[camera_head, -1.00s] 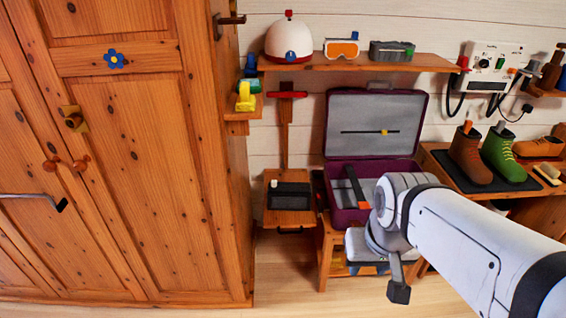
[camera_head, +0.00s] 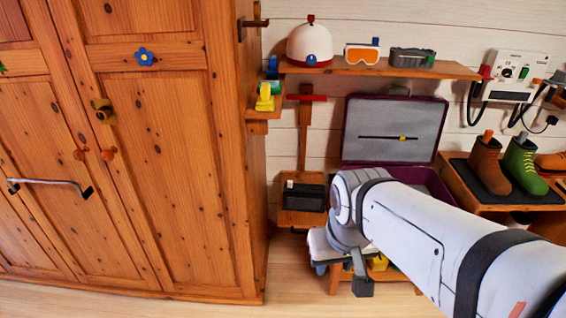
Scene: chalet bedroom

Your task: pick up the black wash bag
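A black box-like item (camera_head: 304,196), which looks like the wash bag, sits on a small low wooden stand (camera_head: 300,218) between the wardrobe and the open suitcase. My gripper (camera_head: 350,268) is at the end of the white arm, just right of and in front of the black item in the picture. They appear apart. One dark finger points down; I cannot tell whether the gripper is open or shut. Nothing is visibly held.
The open purple suitcase (camera_head: 438,186) is partly hidden by my arm. A wooden wardrobe (camera_head: 160,180) fills the left. A wall shelf (camera_head: 390,70) holds a helmet, goggles and a grey box. Boots (camera_head: 522,165) stand at the right. Some floor (camera_head: 180,306) is clear in front.

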